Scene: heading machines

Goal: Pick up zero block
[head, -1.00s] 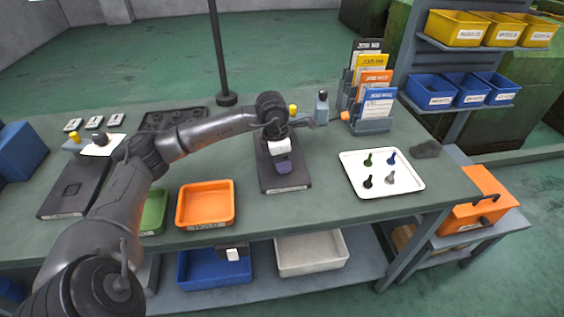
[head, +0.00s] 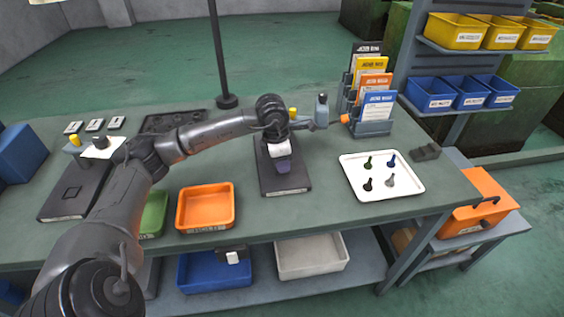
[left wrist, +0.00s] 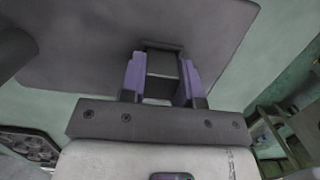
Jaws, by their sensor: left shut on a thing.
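My left gripper (head: 283,168) is over the dark flat plate (head: 284,187) in the middle of the bench in the head view, pointing down. In the left wrist view its purple fingers (left wrist: 160,82) are shut on a small dark grey block, the zero block (left wrist: 160,64), which sits between them against the grey plate (left wrist: 215,35). Whether the block touches the plate or is just clear of it I cannot tell. In the head view the gripper hides the block. My right gripper is not in view.
A white tray (head: 349,158) with several small coloured pieces lies to the right. An orange bin (head: 207,229) stands front left of the plate. A dark plate (head: 60,207) lies at left.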

